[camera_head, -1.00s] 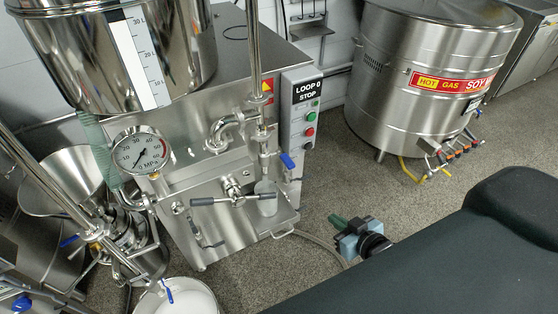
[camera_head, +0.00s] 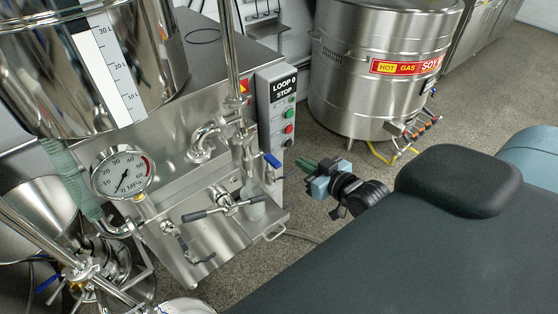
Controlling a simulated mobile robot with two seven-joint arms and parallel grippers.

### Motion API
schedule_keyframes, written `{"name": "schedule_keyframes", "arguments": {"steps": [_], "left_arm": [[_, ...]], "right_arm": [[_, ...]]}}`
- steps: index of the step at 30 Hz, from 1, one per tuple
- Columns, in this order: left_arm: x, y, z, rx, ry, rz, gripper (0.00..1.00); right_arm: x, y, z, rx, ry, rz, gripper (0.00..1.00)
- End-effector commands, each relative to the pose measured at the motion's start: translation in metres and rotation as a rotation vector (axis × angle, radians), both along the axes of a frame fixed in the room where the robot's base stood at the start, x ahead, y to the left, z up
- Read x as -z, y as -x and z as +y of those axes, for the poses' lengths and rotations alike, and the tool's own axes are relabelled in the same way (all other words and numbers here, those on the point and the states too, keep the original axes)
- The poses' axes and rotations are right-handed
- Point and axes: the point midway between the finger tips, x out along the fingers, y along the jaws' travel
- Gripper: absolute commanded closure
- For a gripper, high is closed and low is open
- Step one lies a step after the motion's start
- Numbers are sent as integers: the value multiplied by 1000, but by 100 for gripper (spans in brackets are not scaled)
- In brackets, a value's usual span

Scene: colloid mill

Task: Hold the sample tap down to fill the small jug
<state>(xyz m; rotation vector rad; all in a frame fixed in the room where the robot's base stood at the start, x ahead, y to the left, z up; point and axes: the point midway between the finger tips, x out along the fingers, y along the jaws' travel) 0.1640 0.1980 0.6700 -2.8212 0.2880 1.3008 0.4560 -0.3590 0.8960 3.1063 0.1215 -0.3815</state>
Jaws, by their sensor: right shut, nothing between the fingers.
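The sample tap (camera_head: 272,160) has a blue lever and sits on the pipework at the mill's front right, beside the control box. The small jug (camera_head: 253,207) is a pale grey cup standing on the mill's front ledge below the tap's pipe, partly behind a T-handle; its contents cannot be made out. My right gripper (camera_head: 309,165) has green fingers and a blue-grey body. It is shut and empty, to the right of the tap lever at about its height in the picture, with a gap between them. My left gripper is out of view.
The control box (camera_head: 277,108) stands behind the tap. A T-handle valve (camera_head: 222,205) juts out in front of the jug. A pressure gauge (camera_head: 122,172) and steel hopper (camera_head: 160,60) are at left. A large soy boiler (camera_head: 345,95) stands behind my right gripper.

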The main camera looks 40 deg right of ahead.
Motion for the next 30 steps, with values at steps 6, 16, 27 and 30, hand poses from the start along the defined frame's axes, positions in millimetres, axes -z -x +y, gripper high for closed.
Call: {"name": "schedule_keyframes", "arguments": {"steps": [6, 16, 27, 30], "left_arm": [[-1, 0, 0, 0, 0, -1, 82], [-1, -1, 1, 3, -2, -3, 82], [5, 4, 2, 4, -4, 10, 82], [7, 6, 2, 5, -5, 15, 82]], "right_arm": [[2, -6, 1, 0, -1, 0, 100], [13, -55, 5, 1, -3, -2, 100], [45, -96, 8, -1, -1, 7, 100], [55, -96, 8, 0, -1, 4, 100]]}}
